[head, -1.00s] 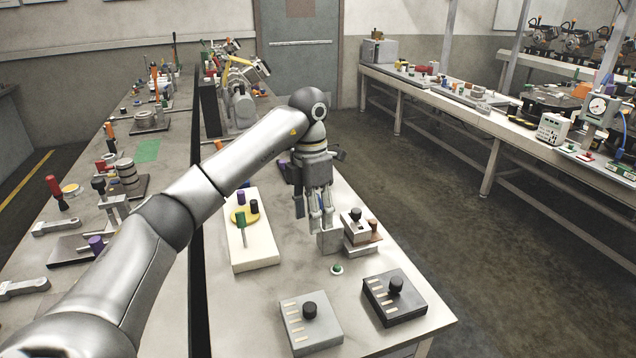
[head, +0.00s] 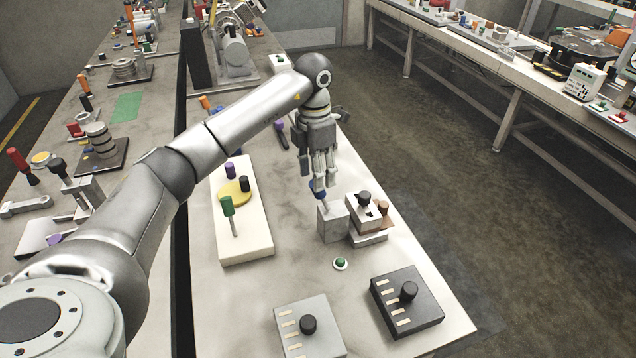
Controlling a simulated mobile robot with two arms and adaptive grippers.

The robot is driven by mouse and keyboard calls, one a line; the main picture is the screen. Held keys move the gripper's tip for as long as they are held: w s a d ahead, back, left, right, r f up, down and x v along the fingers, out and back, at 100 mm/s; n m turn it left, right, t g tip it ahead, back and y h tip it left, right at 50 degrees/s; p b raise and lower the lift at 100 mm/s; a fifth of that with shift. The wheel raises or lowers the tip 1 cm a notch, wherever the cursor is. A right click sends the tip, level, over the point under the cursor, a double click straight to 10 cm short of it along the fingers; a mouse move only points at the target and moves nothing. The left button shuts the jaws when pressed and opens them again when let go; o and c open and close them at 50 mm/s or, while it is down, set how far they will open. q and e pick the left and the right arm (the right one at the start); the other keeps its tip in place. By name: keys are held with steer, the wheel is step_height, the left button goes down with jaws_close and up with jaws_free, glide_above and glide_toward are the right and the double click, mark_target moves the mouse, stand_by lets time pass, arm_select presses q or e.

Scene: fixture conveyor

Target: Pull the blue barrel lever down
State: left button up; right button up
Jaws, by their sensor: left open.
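The blue barrel lever (head: 317,189) stands on a grey block (head: 332,224) near the middle of the table. Its blue grip shows just below my left gripper's fingers, and its thin rod runs down to the block. My left gripper (head: 323,178) points down over the lever with its fingers open. The fingers partly hide the top of the blue grip. I cannot tell whether they touch it. My right gripper is not in view.
Beside the block is a stacked fixture with a black knob (head: 364,199). A white board with a green lever (head: 228,206) lies to the left. A green button (head: 340,263) and two knob boxes (head: 407,300) (head: 308,326) are nearer. The table's right edge is close.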

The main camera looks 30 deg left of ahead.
mark_target(319, 195)
arm_select(q)
step_height(319, 195, down, 4)
steer(key=shift+w+d+f+p, duration=0.1)
steer(key=shift+p, duration=0.45)
steer(key=shift+f, duration=0.55)
steer(key=shift+c, duration=1)
steer(key=c, duration=0.7)
jaws_close()
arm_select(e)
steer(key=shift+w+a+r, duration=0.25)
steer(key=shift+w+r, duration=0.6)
